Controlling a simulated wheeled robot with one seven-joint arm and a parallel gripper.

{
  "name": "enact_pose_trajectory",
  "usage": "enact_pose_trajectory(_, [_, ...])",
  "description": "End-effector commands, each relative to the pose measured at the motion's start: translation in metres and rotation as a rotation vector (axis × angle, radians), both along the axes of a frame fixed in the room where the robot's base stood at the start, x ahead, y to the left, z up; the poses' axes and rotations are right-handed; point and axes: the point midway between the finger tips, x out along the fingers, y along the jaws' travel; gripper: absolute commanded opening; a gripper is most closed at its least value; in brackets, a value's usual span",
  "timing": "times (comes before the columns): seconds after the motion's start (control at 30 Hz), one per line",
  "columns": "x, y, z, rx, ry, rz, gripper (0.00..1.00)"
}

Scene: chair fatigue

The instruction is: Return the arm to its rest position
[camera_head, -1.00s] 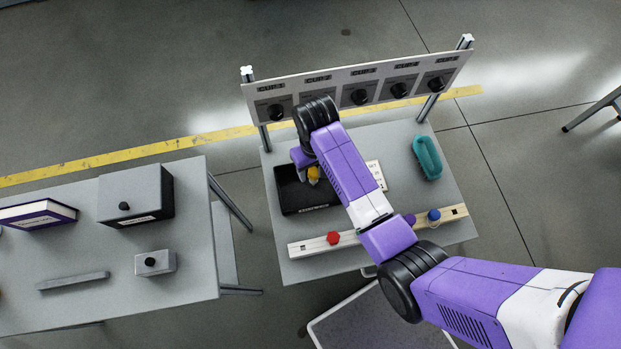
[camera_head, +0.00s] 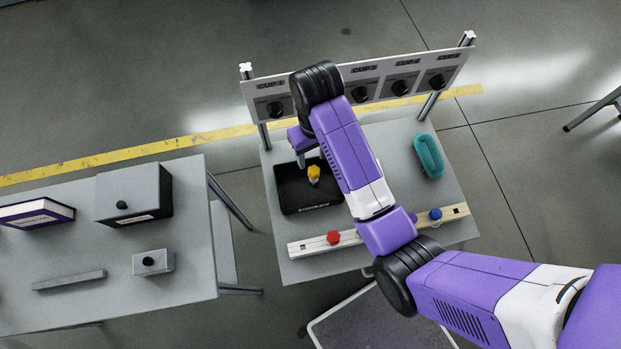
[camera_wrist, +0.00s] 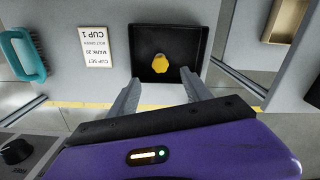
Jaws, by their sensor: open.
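My arm reaches over the grey table (camera_head: 377,265) in the head view, bent down at the wrist. My gripper (camera_head: 301,162) is above the back edge of the black tray (camera_head: 299,206). In the wrist view, the two fingers of my gripper (camera_wrist: 166,92) are spread apart with nothing between them. A yellow piece (camera_head: 313,174) stands in the black tray, apart from the fingers; it also shows in the wrist view (camera_wrist: 160,63).
A panel with several black knobs (camera_head: 360,94) stands along the table's back, close to my wrist. A teal brush (camera_head: 428,156) and a strip with red and blue knobs (camera_head: 315,244) are on the table. A second table (camera_head: 190,290) with boxes stands left.

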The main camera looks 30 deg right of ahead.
Motion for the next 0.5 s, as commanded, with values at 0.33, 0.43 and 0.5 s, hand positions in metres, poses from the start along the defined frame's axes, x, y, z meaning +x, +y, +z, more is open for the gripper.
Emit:
enact_pose_trajectory(0.33, [0.0,0.0,-0.001,0.0,-0.001,0.0,0.57])
enact_pose_trajectory(0.43, [-0.005,-0.005,-0.008,-0.009,-0.018,0.0,0.57])
enact_pose_trajectory(0.5, [-0.011,-0.011,-0.019,-0.023,-0.049,0.0,0.57])
